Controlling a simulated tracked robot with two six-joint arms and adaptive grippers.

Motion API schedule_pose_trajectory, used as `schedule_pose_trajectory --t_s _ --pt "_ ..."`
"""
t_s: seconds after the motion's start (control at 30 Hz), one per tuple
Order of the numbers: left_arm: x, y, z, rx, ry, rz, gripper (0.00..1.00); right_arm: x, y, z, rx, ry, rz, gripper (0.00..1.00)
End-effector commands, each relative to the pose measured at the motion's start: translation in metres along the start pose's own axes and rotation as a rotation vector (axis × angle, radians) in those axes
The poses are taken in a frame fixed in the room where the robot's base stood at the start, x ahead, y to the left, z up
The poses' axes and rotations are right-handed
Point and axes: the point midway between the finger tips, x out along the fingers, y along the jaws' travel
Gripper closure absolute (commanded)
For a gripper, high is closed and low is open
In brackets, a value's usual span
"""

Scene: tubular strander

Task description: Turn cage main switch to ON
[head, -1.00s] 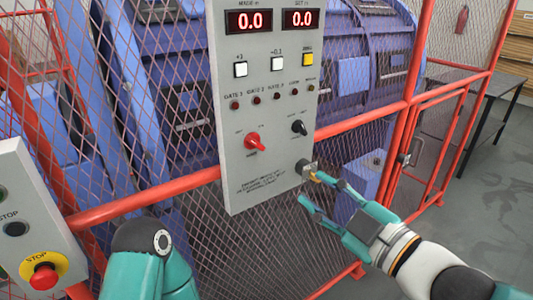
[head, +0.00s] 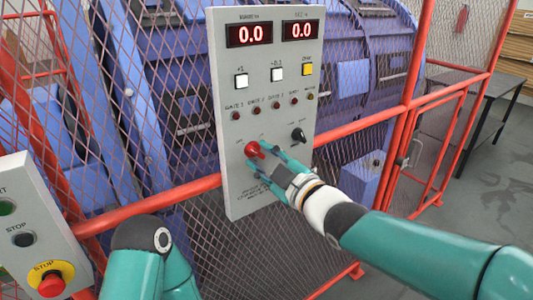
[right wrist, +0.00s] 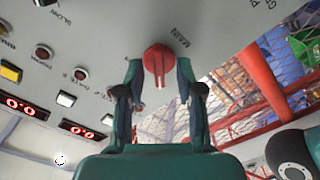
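The cage main switch is a red rotary knob (head: 253,149) low on the left of the grey control panel (head: 240,198). In the right wrist view the red knob (right wrist: 158,60) has the word MAIN beside it. My right gripper (head: 262,160) is at the knob, its teal fingers pointing at the panel. In the right wrist view the fingertips (right wrist: 158,72) stand apart, one on each side of the knob, with narrow gaps visible. Whether they touch it is hard to tell. My left gripper is outside the view; only part of that arm shows.
A black knob (head: 298,135) sits right of the red one. Above are indicator lamps, push buttons and two displays (head: 249,34) reading 0.0. A red-framed mesh fence (head: 360,124) stands behind the panel. A box with a red stop button (head: 51,284) is at lower left.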

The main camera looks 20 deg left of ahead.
Motion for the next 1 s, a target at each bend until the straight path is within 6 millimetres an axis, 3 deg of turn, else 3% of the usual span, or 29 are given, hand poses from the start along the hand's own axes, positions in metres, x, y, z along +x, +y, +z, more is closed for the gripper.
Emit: schedule_pose_trajectory --t_s 0.37,0.43,0.6,0.73,0.77,1.0 --pt "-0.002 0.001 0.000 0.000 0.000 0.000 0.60 0.007 0.000 0.001 0.001 -0.001 0.000 0.64" --pt "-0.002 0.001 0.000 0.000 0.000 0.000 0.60 0.007 0.000 0.001 0.001 -0.001 0.001 0.70" --pt "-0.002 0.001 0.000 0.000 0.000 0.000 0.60 0.007 0.000 0.001 0.001 -0.001 0.001 0.99" --pt "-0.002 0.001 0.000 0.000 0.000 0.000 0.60 0.007 0.000 0.001 0.001 -0.001 0.000 1.00" --pt "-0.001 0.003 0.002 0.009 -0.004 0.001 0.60 -0.007 0.009 0.009 0.000 -0.007 0.006 1.00" --pt "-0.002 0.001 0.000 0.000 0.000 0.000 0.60 0.006 0.001 0.002 0.018 -0.002 0.002 1.00"
